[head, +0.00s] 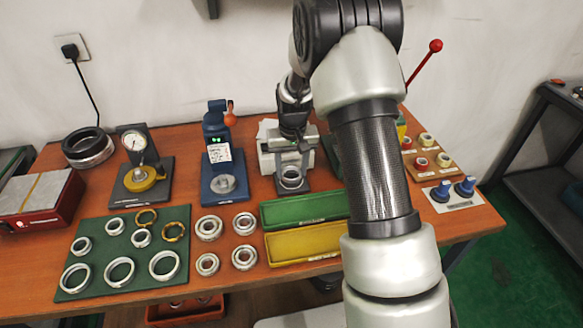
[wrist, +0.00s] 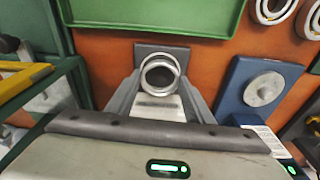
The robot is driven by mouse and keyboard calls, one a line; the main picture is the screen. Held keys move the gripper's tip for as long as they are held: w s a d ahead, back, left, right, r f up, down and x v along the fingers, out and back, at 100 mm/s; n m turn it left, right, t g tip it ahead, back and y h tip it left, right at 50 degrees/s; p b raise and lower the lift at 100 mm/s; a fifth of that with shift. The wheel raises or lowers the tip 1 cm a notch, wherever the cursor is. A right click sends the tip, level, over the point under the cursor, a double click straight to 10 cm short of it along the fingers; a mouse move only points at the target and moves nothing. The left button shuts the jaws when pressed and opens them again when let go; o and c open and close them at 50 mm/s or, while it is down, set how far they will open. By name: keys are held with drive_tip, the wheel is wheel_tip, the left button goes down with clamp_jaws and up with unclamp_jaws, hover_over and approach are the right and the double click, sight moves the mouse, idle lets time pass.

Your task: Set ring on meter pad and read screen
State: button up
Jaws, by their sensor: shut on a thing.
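My gripper (wrist: 160,88) is shut on a silver bearing ring (wrist: 147,64), with its two grey fingers on either side. In the head view the ring (head: 291,184) is low in my gripper (head: 291,172), over a dark square plate (wrist: 186,55). Whether the ring touches the plate is unclear. A blue stand (head: 207,187) with a round silver pad (head: 225,184) is left of my gripper in the head view. It carries small green lights and a white label (head: 217,153); no reading is legible. In the wrist view the empty pad (wrist: 264,88) is at the right.
A green mat (head: 97,243) with several rings lies front left, and several bearings (head: 209,228) lie beside it. Green (head: 302,208) and yellow (head: 305,243) trays are in front of my gripper. A dial gauge (head: 134,142) stands left. My arm hides part of the bench.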

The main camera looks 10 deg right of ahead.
drive_tip(key=shift+f+b, duration=0.55)
drive_tip(key=shift+f, duration=0.25)
idle(0.6)
drive_tip(key=o, duration=1.1)
drive_tip(key=shift+r+p, duration=2.25)
drive_tip(key=shift+r, duration=1.3)
